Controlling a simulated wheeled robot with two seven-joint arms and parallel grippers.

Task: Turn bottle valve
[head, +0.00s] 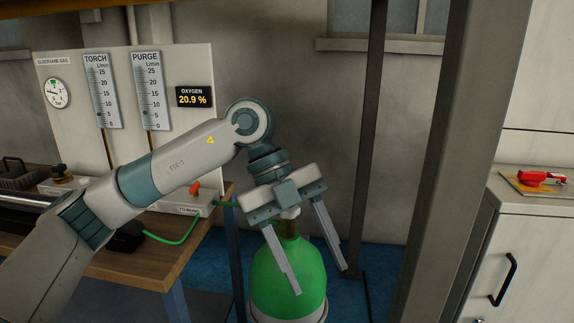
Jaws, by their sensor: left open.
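A green gas bottle (290,277) stands on the floor right of the workbench. The valve itself is mostly hidden behind the gripper body. My left gripper (320,281) is open, its two long fingers pointing down and to the right. In the picture the fingers lie over and beside the bottle's shoulder and neck; I cannot tell whether they touch it. My right gripper is not in view.
A wooden workbench (150,268) at left carries a gas panel (190,62) with a gauge, two flowmeters and an oxygen display reading 20.9 %. A green hose (180,240) runs off the bench toward the bottle. A grey post (440,150) and a white cabinet (535,235) stand at right.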

